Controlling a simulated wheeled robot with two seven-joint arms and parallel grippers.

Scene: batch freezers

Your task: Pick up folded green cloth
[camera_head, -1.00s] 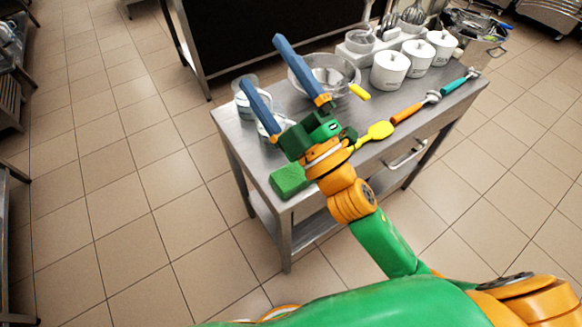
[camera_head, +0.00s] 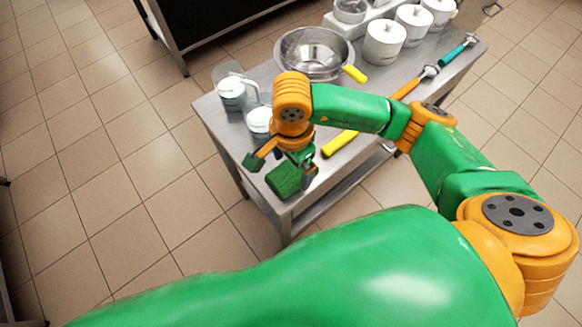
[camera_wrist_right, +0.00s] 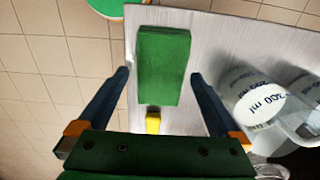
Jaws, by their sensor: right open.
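The folded green cloth (camera_head: 285,180) is a small green block at the near left corner of the metal table. In the right wrist view the cloth (camera_wrist_right: 163,62) lies flat, between and partly beyond the two fingertips. My right gripper (camera_head: 280,170) points down over that corner, its fingers on either side of the cloth. In the right wrist view the gripper (camera_wrist_right: 159,78) is open and empty, with a gap to the cloth on both sides. How high the fingertips are above the table is hard to tell. My left gripper is not in view.
Measuring jugs (camera_head: 232,92) stand left of my right wrist; one jug (camera_wrist_right: 258,98) is close to a finger. A yellow-ended utensil (camera_head: 340,143) lies right of the cloth. A steel bowl (camera_head: 314,55) and white lidded pots (camera_head: 384,42) stand farther back. The table edge is near the cloth.

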